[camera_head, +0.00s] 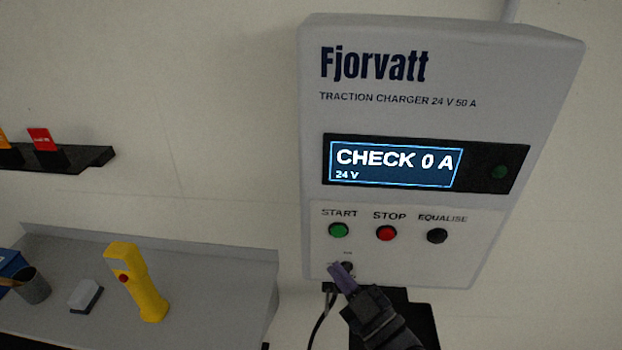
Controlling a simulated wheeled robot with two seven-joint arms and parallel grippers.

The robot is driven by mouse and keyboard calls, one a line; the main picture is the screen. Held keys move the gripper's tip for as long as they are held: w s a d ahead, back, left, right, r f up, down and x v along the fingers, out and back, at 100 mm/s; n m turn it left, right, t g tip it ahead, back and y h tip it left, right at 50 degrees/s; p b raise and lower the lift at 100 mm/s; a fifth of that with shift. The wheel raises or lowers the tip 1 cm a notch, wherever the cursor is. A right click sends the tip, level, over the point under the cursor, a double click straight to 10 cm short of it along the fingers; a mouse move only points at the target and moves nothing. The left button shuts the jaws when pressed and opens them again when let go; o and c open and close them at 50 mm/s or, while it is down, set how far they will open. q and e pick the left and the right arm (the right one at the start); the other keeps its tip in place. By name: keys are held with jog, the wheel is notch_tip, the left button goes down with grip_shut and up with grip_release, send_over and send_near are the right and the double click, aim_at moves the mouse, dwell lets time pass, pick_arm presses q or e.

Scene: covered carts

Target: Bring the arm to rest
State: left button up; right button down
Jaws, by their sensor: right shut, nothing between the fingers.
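My right gripper (342,275) comes up from the bottom with its fingers shut and nothing visible between them. The charger's display (395,166) reads "CHECK 0 A" and "24 V". My left gripper is not in view.
A grey shelf (215,275) at lower left holds a yellow handheld device (137,282), a white-and-dark block (85,295) and a dark cup (32,285). A dark wall ledge (90,157) holds a red card (41,139). A black cable (322,320) hangs under the charger.

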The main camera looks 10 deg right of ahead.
jog(key=s+a+f+m+g+h, duration=0.1)
jog(key=s+f+m+g+h, duration=0.4)
jog(key=f+g+h, duration=0.15)
jog(key=s+d+f+m+g+h, duration=0.2)
jog(key=s+g, duration=0.3)
jog(key=s, duration=0.2)
jog(key=s+d+f+m+g+h, duration=0.15)
jog(key=s+g, duration=0.25)
jog(key=s, duration=0.4)
notch_tip(320, 180, down, 30)
jog(key=s+d+r+g+b, duration=0.1)
jog(key=s+g+b, duration=0.1)
jog(key=b, duration=1)
jog(key=s+d+f+b, duration=0.1)
jog(key=s+f+b, duration=0.3)
jog(key=s+f, duration=0.3)
jog(key=s+d+f+b, duration=0.2)
jog(key=s+f+b, duration=0.2)
jog(key=f, duration=0.8)
jog(key=s+g, duration=0.1)
jog(key=s, duration=0.1)
jog(key=shift+s+f, duration=0.25)
jog(key=shift+s, duration=0.15)
